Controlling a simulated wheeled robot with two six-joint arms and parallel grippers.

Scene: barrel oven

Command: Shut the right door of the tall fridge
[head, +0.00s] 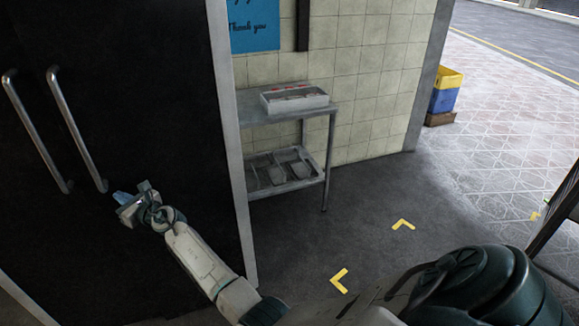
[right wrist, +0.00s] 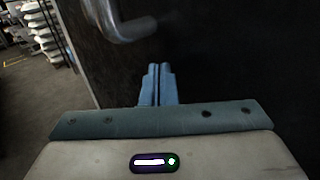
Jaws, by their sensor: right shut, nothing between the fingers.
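The tall fridge has a black front at the left of the head view. Its right door (head: 170,100) carries a long metal handle (head: 78,130), and a second handle (head: 37,130) stands just left of it. The two handles are close together and nearly parallel. I cannot make out a clear gap between the doors. My right gripper (head: 122,198) is shut and empty, low by the bottom end of the right handle, close to the black door. In the right wrist view its fingers (right wrist: 158,84) are together below a handle's bent end (right wrist: 122,20). Contact is unclear. My left gripper is out of view.
A metal shelf table (head: 325,112) with a tray (head: 293,98) on top stands right of the fridge against a tiled wall. Blue and yellow crates (head: 446,92) are further back. The floor (head: 310,240) with yellow corner marks is clear in the middle.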

